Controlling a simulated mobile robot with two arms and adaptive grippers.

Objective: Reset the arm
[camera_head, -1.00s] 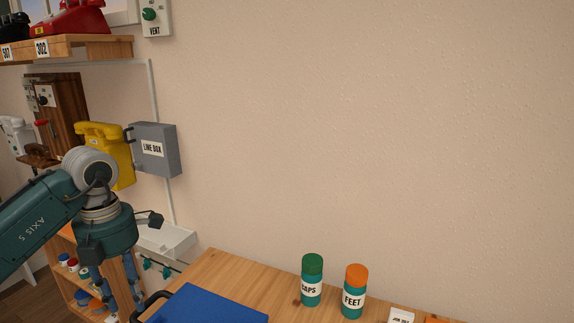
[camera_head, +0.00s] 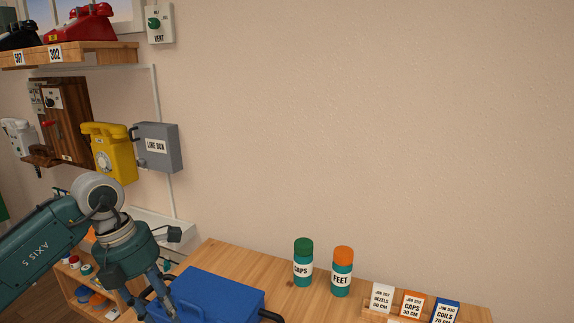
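My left arm (camera_head: 45,240) comes in from the left, dark green with a light grey joint. My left gripper (camera_head: 163,309) points down at the left edge of the wooden bench, beside or in front of the blue case. Its fingertips are too unclear to tell whether they are apart. My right arm and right gripper are out of view.
A blue case (camera_head: 215,296) with dark handles lies on the bench (camera_head: 215,255). Two teal jars, CAPS (camera_head: 303,264) and FEET (camera_head: 342,272), stand behind it. Label cards (camera_head: 411,304) stand at right. A yellow phone (camera_head: 110,152) and grey LINE BOX (camera_head: 158,147) hang on the wall.

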